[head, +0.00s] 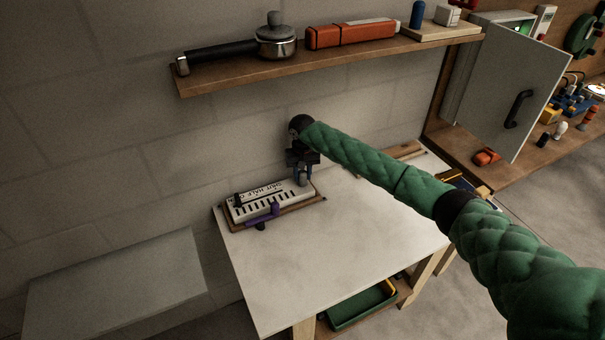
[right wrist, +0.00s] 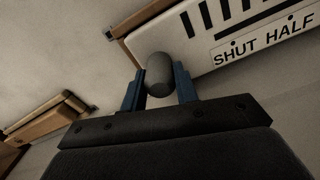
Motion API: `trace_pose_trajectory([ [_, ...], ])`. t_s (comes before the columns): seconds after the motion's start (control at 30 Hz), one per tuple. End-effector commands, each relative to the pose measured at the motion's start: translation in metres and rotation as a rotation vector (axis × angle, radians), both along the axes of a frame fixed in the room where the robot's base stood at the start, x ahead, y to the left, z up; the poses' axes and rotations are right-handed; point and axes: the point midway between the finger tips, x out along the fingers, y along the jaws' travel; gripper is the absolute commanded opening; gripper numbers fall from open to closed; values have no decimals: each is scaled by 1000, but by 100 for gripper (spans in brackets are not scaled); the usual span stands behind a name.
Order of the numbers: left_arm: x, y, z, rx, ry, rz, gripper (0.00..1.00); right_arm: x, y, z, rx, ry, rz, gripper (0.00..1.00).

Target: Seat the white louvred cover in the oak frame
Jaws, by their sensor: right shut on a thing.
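The white louvred cover (head: 248,207) lies over the brown oak frame (head: 293,207) at the back left of the table. It has dark slots and a label reading "SHUT HALF". In the right wrist view the cover (right wrist: 222,62) is at the upper right, with the frame edge (right wrist: 150,12) along its left. I cannot tell whether it sits fully down inside the frame. My right gripper (head: 303,172) is at the cover's right end, its blue fingers shut on a grey rounded knob (right wrist: 160,74). Whether the knob is joined to the cover is unclear. My left gripper is out of view.
A purple handle-like piece (head: 264,214) is at the frame's front side. The white table (head: 340,240) is clear in front. A wall shelf (head: 240,75) with several items hangs above. A grey cabinet door (head: 510,95) stands at the right. A green tray (head: 360,305) is below the table.

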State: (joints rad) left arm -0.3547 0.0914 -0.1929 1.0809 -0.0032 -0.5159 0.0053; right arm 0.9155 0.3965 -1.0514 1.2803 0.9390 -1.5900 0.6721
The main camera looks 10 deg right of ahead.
Motion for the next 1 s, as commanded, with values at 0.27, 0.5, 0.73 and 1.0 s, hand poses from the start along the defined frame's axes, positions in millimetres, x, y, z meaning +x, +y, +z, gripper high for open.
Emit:
trace_pose_trajectory([
  [0.27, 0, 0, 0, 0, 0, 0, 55, 0, 0, -3, 1, 0, 0, 0],
  [0.5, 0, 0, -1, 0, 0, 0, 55, 0, 0, -6, 1, 0, 0, 0],
  [0.73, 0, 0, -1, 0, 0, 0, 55, 0, 0, -9, 1, 0, 0, 0],
  [1.0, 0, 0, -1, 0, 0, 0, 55, 0, 0, -11, 0, 0, 0, 0],
])
